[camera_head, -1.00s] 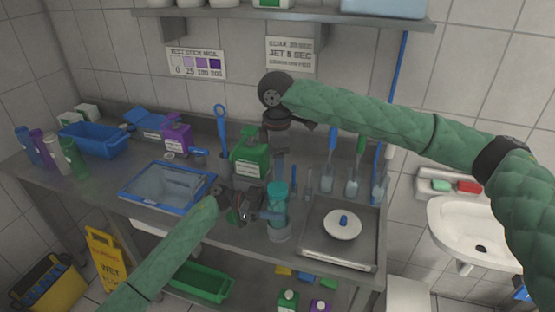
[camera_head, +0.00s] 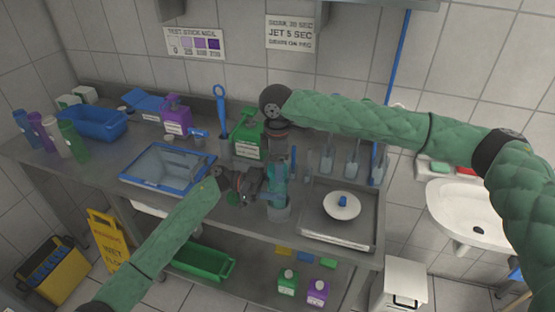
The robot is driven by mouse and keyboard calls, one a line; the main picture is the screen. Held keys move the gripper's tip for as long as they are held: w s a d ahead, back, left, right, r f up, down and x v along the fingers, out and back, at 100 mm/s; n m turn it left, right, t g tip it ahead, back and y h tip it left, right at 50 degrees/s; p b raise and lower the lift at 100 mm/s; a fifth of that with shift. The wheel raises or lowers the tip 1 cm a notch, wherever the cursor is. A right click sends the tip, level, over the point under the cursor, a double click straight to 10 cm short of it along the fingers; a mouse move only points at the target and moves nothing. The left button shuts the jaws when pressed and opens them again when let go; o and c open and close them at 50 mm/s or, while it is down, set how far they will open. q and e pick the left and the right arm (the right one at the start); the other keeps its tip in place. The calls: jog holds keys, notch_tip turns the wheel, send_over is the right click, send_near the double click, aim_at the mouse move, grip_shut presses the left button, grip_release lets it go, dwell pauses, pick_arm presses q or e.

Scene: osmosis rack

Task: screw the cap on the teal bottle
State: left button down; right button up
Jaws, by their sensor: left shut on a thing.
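The teal bottle (camera_head: 278,187) stands upright near the front of the metal counter, with a grey, see-through lower part. My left gripper (camera_head: 262,187) reaches in from the left and is shut on the bottle's side. My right gripper (camera_head: 281,154) points down from above, right over the bottle's top. Its fingertips are dark and small here, so I cannot tell whether they are open or touch the bottle. I cannot make out the cap apart from the bottle's top and the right gripper.
A green jug (camera_head: 248,140) stands close behind my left gripper. A blue-rimmed tray (camera_head: 132,180) lies to the left. Upright brushes (camera_head: 351,168) stand behind the scale.

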jog(key=c, duration=1)
jog(key=o, duration=1.1)
jog(key=shift+o, duration=0.2)
jog(key=shift+r, duration=0.1)
notch_tip(320, 180, up, 12)
pick_arm(q)
jog(key=shift+c, duration=2.3)
grip_release()
